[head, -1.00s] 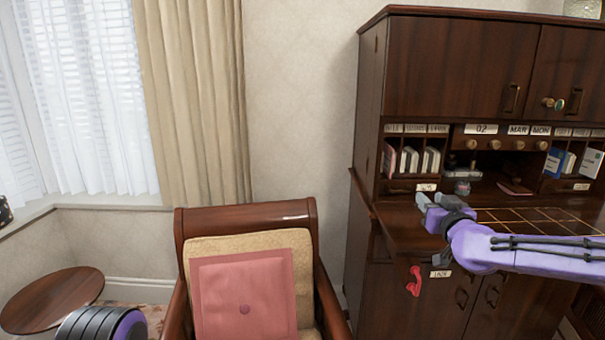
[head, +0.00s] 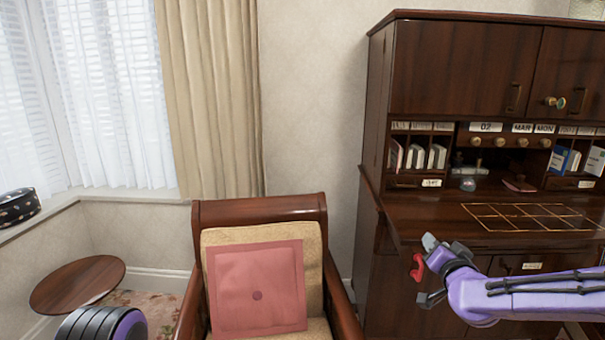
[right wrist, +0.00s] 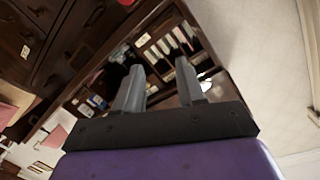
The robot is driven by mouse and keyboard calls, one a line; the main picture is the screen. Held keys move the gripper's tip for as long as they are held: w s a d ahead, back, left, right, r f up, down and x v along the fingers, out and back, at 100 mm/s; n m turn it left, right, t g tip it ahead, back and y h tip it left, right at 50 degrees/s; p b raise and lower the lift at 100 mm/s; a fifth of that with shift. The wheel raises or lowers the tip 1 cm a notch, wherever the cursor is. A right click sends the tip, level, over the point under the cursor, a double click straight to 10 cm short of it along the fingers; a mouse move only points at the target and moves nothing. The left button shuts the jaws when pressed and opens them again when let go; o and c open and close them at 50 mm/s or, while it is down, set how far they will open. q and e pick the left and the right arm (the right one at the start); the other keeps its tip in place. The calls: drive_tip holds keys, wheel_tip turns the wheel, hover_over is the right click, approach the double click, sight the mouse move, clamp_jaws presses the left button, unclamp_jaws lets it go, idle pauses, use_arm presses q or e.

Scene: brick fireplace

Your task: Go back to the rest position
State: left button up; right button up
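My right gripper (head: 429,270) is in front of the lower doors of the dark wooden desk cabinet (head: 378,262), below the desktop edge. Its two grey fingers stand apart with nothing between them, as the right wrist view also shows (right wrist: 160,74). A purple and black part of my left arm (head: 105,325) shows at the bottom left of the head view. The left gripper itself is out of view.
A red thing (head: 417,267) shows at the cabinet front behind the right gripper. A wooden armchair with a pink cushion (head: 256,288) stands left of the cabinet. A round wooden table (head: 78,283) is at the far left, with a dark patterned box (head: 18,206) on the windowsill.

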drive_tip(key=s+a+f+m+g, duration=0.1)
drive_tip(key=s+f+g, duration=0.1)
drive_tip(key=s+f, duration=0.5)
drive_tip(key=s+a+f+g, duration=0.15)
drive_tip(key=s+f, duration=0.25)
drive_tip(key=f, duration=0.6)
drive_tip(key=s+a+f+m+g, duration=0.1)
drive_tip(key=s+f+g, duration=0.3)
drive_tip(key=f, duration=0.5)
drive_tip(key=s+f+g, duration=0.1)
drive_tip(key=s+f, duration=0.3)
drive_tip(key=s, duration=0.5)
drive_tip(key=s+d+f+n+g, duration=0.1)
drive_tip(key=s+f+g, duration=0.1)
drive_tip(key=s+f, duration=0.3)
drive_tip(key=s+f+n+g+h, duration=0.1)
drive_tip(key=s+f, duration=0.3)
drive_tip(key=s, duration=1)
drive_tip(key=shift+d+f+g, duration=0.2)
drive_tip(key=shift+d+g, duration=0.1)
drive_tip(key=shift+g, duration=0.45)
drive_tip(key=shift+s, duration=0.1)
